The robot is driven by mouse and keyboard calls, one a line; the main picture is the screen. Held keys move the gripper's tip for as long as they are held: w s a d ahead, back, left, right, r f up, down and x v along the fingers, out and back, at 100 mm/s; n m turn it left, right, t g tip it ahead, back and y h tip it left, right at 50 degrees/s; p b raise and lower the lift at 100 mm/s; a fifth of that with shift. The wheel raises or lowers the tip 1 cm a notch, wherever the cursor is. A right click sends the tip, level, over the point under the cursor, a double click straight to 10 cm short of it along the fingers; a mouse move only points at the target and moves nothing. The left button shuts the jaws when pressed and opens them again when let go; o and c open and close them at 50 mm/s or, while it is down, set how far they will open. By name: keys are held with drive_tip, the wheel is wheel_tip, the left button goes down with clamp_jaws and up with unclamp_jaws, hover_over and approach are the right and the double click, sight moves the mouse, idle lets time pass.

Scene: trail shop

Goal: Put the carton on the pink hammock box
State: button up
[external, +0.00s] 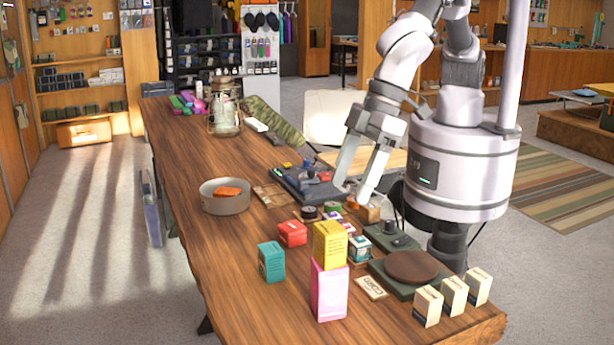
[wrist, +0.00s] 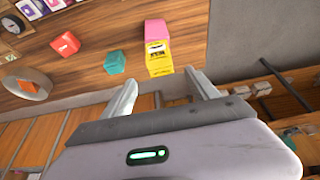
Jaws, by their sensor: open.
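A yellow carton (external: 330,243) rests upright on top of the pink hammock box (external: 329,292) near the table's front edge. The wrist view also shows the yellow carton (wrist: 158,60) with the pink box (wrist: 155,29) beyond it. My gripper (external: 353,191) is open, with nothing between its fingers. It hangs with its fingers down over the table's right side, behind and apart from the stack. In the wrist view, the yellow carton appears just past the open fingertips (wrist: 161,82).
A teal box (external: 271,262) and a red box (external: 292,234) stand left of and behind the stack. A grey bowl (external: 225,203), several small cream boxes (external: 453,296) and a brown disc on a green base (external: 411,267) are also on the table. The front-left tabletop is clear.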

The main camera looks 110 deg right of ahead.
drive_tip(key=s+d+r+m, duration=0.1)
drive_tip(key=s+d+r, duration=0.4)
drive_tip(key=d+r, duration=0.35)
drive_tip(key=s+d+r+m, duration=0.1)
drive_tip(key=s+d+r, duration=0.3)
drive_tip(key=d+r, duration=0.4)
drive_tip(key=s+d+r+m+y, duration=0.1)
drive_tip(key=s+d+r, duration=0.2)
drive_tip(key=s+d, duration=0.8)
drive_tip(key=s+f+m+t+y, duration=0.1)
drive_tip(key=s+f, duration=0.2)
drive_tip(key=s, duration=0.9)
drive_tip(key=shift+s+d+f, duration=0.25)
drive_tip(key=shift+s+d, duration=0.05)
